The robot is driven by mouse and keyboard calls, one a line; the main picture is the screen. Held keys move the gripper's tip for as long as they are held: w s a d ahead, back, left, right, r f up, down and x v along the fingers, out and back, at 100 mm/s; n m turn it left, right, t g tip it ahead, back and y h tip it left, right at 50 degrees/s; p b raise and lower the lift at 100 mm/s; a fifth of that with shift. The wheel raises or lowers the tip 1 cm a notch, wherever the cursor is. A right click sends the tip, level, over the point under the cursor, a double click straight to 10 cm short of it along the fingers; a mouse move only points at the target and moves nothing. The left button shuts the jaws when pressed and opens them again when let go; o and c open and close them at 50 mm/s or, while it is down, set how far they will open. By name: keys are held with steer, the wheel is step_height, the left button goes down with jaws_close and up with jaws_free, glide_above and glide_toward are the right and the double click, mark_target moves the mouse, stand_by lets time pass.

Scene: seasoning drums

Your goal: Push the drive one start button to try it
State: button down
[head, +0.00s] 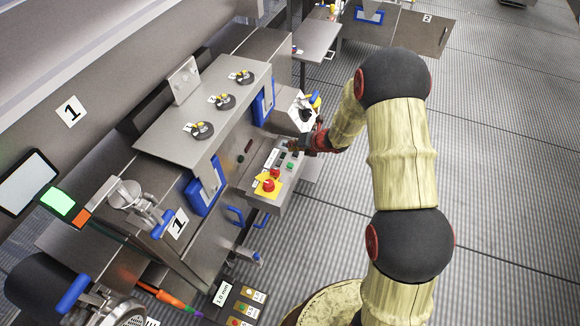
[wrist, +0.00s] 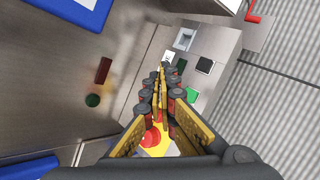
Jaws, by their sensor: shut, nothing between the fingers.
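A grey control panel (head: 262,196) juts from the machine in the head view. It carries a red mushroom button (head: 268,184) on a yellow plate and a green button (head: 290,166). In the wrist view the green button (wrist: 192,95) shows just right of the fingers, and the red button (wrist: 150,138) is partly behind them. I cannot read which one is labelled drive one start. My gripper (head: 297,145) is shut and empty over the panel's far end. In the wrist view its fingertips (wrist: 163,72) lie close to the switches; contact cannot be told.
A black square switch (wrist: 205,65) and a grey square fitting (wrist: 185,38) sit on the panel. Blue handles (head: 236,215) stick out nearby. Floor right of the panel is open.

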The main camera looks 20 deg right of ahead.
mark_target(292, 164)
step_height(292, 164, down, 7)
steer(key=b, duration=0.5)
steer(key=shift+f, duration=0.15)
steer(key=shift+b, duration=0.3)
stand_by(0.8)
steer(key=shift+f, duration=0.35)
steer(key=shift+f+b, duration=0.5)
steer(key=shift+b, duration=0.05)
stand_by(0.6)
stand_by(0.3)
steer(key=shift+r+p, duration=0.75)
steer(key=shift+r, duration=0.15)
steer(key=shift+r, duration=0.1)
step_height(292, 164, up, 5)
steer(key=p, duration=0.4)
